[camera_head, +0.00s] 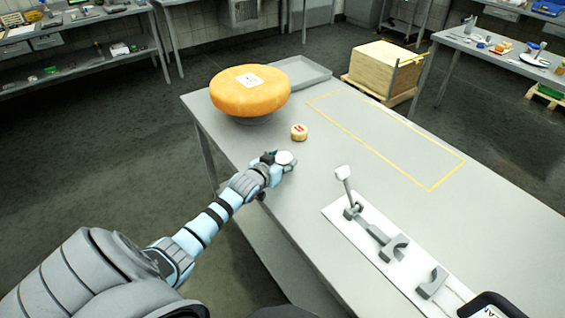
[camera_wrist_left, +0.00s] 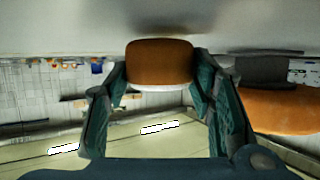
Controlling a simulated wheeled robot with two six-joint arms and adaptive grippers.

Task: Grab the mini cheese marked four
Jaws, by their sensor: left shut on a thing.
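My left gripper (camera_head: 282,160) is low over the near left edge of the grey table. It is shut on a small cheese (camera_head: 285,158), whose pale round top shows in the head view. In the left wrist view the fingers (camera_wrist_left: 160,90) lie on either side of this orange-brown mini cheese (camera_wrist_left: 160,62). No number is readable on it. A second mini cheese (camera_head: 299,133), yellowish with a red mark, sits on the table just beyond the gripper; its number is too small to read. My right gripper is not in view.
A large orange cheese wheel (camera_head: 249,95) with a white label stands at the table's far left, beside a grey tray (camera_head: 300,73). A white board (camera_head: 345,218) with grey fixtures and a lever lies at the front right. The yellow-outlined area (camera_head: 385,135) is clear.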

